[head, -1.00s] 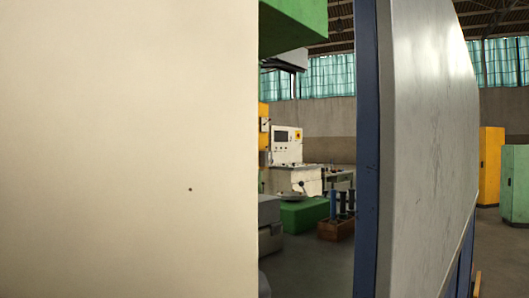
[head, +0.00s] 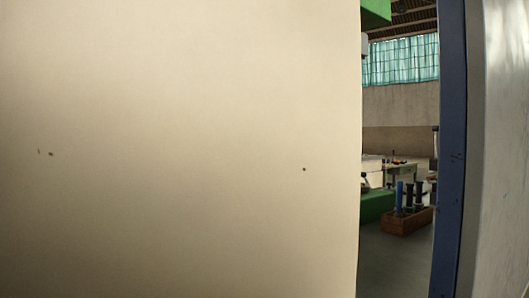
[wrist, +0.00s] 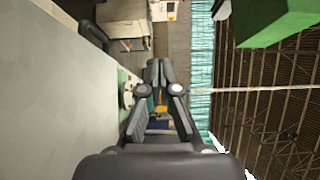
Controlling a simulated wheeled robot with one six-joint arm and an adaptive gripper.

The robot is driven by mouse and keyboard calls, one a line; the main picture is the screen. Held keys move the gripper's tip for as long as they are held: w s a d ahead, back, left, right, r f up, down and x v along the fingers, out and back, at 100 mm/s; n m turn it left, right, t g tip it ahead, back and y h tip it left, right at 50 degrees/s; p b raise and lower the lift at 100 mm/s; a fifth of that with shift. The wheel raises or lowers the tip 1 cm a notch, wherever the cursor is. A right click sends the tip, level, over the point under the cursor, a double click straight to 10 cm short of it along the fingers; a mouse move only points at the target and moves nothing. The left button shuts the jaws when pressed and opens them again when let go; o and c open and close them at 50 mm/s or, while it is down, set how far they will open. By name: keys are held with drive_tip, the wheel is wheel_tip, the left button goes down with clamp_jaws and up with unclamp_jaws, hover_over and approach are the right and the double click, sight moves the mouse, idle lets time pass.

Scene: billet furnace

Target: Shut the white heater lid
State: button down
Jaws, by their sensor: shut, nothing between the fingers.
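A large flat cream-white panel (head: 180,160) fills most of the head view from the left. It has small dark spots and a straight right edge. I cannot tell whether it is the heater lid or the heater's side, as no hinge or handle shows. In the wrist view, a pale flat surface (wrist: 50,100) fills the left side, beside my gripper (wrist: 160,68). My gripper is shut and empty, with its two fingertips together. It appears apart from that surface. My gripper is not in the head view.
A blue post (head: 451,150) and a grey panel (head: 500,150) stand close on the right. A green body (wrist: 278,18) shows at the wrist view's top right.

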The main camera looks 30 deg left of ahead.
drive_tip(key=v, duration=1)
drive_tip(key=shift+s+d, duration=0.15)
drive_tip(key=shift+s, duration=0.1)
